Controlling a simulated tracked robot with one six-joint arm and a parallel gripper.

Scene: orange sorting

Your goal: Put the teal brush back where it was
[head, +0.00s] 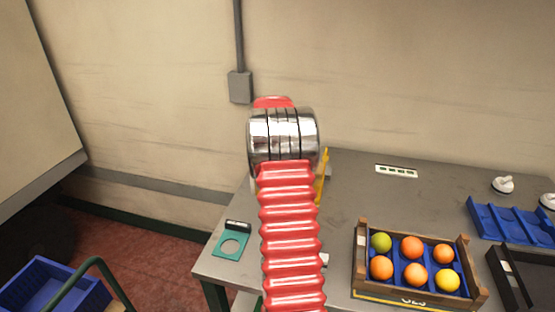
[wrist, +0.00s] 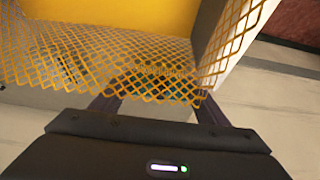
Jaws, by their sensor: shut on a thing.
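In the wrist view my gripper (wrist: 158,100) has its two dark fingers apart, with a dark teal thing (wrist: 150,76) between them, seen only in patches through yellow mesh. I take it for the teal brush; its shape is mostly hidden. In the head view my own red and chrome arm covers the gripper and what it holds.
Yellow mesh (wrist: 70,65) crosses the wrist view in front of the fingers. A yellow edge (head: 322,178) shows beside my arm. A wooden crate (head: 362,250) of oranges and a blue tray (head: 482,218) stand right. A blue bin (head: 35,285) is lower left. The table's back middle is mostly clear.

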